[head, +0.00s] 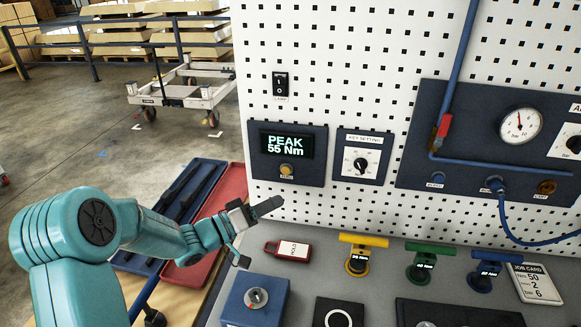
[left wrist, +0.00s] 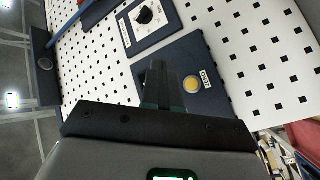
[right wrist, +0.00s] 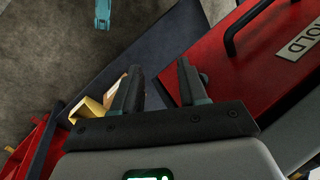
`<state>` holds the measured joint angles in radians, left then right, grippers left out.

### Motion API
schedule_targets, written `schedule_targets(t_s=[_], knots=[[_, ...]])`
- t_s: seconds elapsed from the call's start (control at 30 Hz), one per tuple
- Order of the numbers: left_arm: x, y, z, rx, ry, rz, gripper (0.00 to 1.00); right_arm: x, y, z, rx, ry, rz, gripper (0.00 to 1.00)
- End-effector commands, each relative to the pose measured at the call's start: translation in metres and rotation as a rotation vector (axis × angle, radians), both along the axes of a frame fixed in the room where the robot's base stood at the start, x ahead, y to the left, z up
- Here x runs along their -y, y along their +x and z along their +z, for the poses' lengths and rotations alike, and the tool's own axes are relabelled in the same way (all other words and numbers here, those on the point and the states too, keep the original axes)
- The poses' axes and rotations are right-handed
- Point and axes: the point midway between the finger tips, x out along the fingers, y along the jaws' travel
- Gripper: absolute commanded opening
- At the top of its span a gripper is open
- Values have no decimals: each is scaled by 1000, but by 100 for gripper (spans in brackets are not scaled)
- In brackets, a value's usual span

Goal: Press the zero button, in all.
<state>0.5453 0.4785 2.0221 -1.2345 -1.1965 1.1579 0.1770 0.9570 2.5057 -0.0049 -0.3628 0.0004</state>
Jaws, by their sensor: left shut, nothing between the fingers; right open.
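The zero button (head: 286,169) is a round yellow button on a dark panel under a display (head: 285,144) reading "PEAK 55 Nm". In the left wrist view the button (left wrist: 191,84) shows beside its small label, right of the fingers. My left gripper (head: 270,206) is shut and empty, below the button and apart from it in the head view. In the left wrist view its fingers (left wrist: 160,83) point toward the panel. My right gripper (right wrist: 158,84) is open and empty, over a dark blue and red surface. It is not in the head view.
A key setting dial (head: 361,163) is right of the button panel. A blue box (head: 257,298) stands nearer. A pressure gauge (head: 520,125) is at right.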

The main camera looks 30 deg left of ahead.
Motion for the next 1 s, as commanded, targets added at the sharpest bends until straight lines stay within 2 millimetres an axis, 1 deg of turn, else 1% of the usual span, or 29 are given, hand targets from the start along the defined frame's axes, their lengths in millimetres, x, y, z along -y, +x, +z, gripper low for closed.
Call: schedule_targets(t_s=[0.3, 0.43, 0.57, 0.8, 1.0], knots=[[1, -6, -1, -1, -1, 1, 0, 0, 0, 0, 2, 0, 2, 43], [0, -1, 0, -1, -1, 1, 0, 0, 0, 1, 0, 0, 1, 43], [-3, 14, 0, -2, 0, 1, 0, 0, 0, 3, 0, 0, 1, 43], [-12, 50, 0, -1, 1, 0, 0, 0, 0, 8, 1, 0, 1, 43], [-18, 73, 0, -1, 1, 0, 0, 0, 0, 9, 0, 0, 1, 43]])
